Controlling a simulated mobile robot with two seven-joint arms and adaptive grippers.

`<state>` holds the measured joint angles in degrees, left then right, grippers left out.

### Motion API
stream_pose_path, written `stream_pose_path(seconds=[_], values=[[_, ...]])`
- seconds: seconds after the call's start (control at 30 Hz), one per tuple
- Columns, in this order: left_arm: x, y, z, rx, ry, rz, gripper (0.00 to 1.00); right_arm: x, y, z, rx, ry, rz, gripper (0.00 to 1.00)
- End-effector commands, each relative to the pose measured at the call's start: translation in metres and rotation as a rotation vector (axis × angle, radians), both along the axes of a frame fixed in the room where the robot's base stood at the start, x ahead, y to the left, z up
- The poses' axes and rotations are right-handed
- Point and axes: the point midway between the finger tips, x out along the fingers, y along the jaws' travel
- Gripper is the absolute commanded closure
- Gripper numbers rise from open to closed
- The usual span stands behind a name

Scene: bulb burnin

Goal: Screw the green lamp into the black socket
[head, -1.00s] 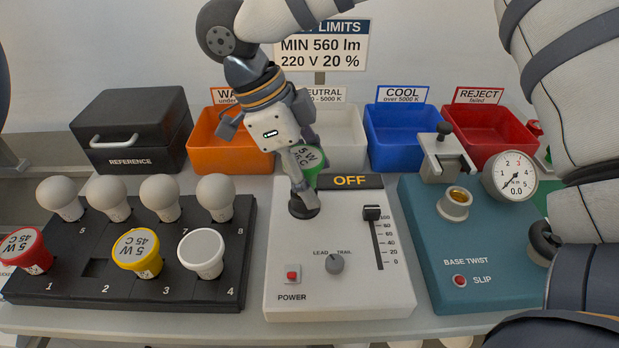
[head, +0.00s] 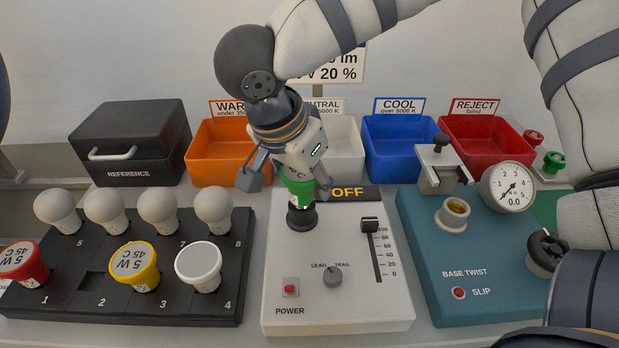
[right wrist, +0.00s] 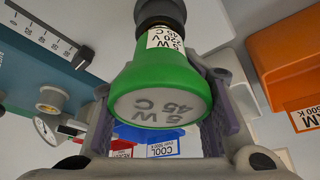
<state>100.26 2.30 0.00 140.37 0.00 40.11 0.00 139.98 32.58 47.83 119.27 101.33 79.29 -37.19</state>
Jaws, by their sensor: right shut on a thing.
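The green lamp (head: 300,190) stands base down at the black socket (head: 301,217) on the white test unit. My right gripper (head: 290,180) comes from above with a finger on either side of the lamp. In the right wrist view the gripper (right wrist: 165,100) is shut on the green lamp (right wrist: 160,80), whose flat face points toward the camera. The lamp's narrow end meets the black socket (right wrist: 160,12) there; how deep it sits is hidden. My left gripper is not in view.
A black rack (head: 215,308) with several white bulbs and red, yellow and white lamps stands left. A teal torque unit (head: 470,268) stands right. Orange (head: 214,165), blue (head: 395,150) and red (head: 490,145) bins line the back. The display reads OFF (head: 347,192).

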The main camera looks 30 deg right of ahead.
Motion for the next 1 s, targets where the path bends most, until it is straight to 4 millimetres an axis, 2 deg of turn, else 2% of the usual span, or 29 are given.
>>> stream_pose_path(seconds=[0.2,0.27,0.6,0.7,0.83,1.0], values=[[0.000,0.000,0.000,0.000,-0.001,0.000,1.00,0.001,0.001,0.001,0.002,-0.005,-0.012,0.91],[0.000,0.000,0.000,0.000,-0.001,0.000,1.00,0.000,0.002,0.001,-0.002,-0.005,-0.109,0.91],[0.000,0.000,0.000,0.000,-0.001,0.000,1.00,-0.016,0.017,0.001,0.014,-0.001,-1.433,0.90],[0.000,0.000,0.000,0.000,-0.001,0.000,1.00,-0.020,0.020,0.002,0.016,-0.001,-1.765,0.91],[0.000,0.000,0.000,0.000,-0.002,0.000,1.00,-0.024,0.023,0.002,0.014,0.001,-1.986,0.91],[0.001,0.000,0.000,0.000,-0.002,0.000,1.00,-0.025,0.024,0.002,0.012,0.000,-2.006,0.91]])
